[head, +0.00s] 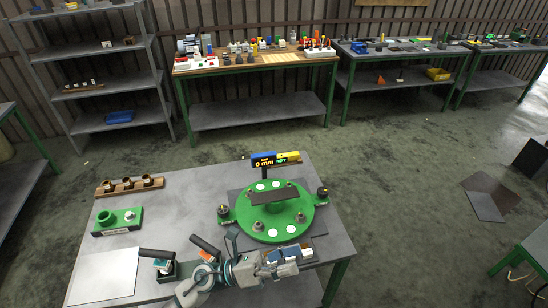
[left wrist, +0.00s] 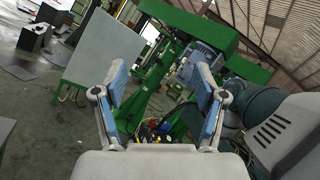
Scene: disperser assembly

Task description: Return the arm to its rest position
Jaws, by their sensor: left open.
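My left arm reaches in from the bottom of the head view, over the front edge of the grey table (head: 185,215). My left gripper (head: 287,256) is at the front right of this table, just in front of the green round fixture (head: 299,222). In the left wrist view my left gripper (left wrist: 160,75) has its two blue-padded fingers spread wide, with nothing between them. The fixture carries a dark bar, white discs and metal knobs. My right gripper does not show.
A small display (head: 275,161) stands behind the fixture. A wooden holder (head: 129,187), a green block with a ring (head: 117,221), a white sheet (head: 103,276) and dark-handled tools (head: 205,245) are at the left.

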